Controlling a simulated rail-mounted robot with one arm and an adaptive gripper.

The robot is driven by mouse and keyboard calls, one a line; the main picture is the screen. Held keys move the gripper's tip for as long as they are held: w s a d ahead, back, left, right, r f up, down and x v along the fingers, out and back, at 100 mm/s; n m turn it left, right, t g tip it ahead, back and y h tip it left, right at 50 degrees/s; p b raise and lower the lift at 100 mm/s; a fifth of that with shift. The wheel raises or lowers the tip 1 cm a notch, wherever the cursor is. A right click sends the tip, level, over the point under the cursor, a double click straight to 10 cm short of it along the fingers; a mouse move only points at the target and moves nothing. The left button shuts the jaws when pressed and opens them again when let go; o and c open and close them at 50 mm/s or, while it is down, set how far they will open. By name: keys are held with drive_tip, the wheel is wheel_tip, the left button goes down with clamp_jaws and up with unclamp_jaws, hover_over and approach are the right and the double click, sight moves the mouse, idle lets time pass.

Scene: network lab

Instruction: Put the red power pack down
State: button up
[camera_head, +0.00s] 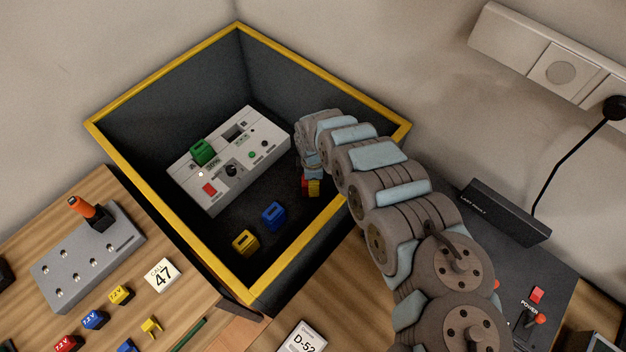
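My gripper (311,172) reaches down inside the right part of a dark, yellow-rimmed bin (165,212). A small red block, which looks like the red power pack (306,187), shows right at its fingertips, with a yellow patch beside it. The fingers are small and partly hidden by my arm, so I cannot tell whether they are closed on it or whether it touches the bin floor. A white and grey panel unit (190,188) lies in the bin with a green pack (203,152) on it. A blue pack (273,215) and a yellow pack (245,243) are on the bin floor.
Left of the bin, a grey block (75,262) with an orange-handled switch and several coloured packs stand on the wooden bench (215,338). A black device (505,212) with an antenna is at the right. The bin's raised rim surrounds my gripper.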

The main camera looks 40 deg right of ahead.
wheel_tip(320, 180, up, 12)
drive_tip(key=p, duration=0.4)
drive_tip(key=shift+r+p, duration=0.15)
drive_tip(key=shift+p, duration=0.15)
idle(0.5)
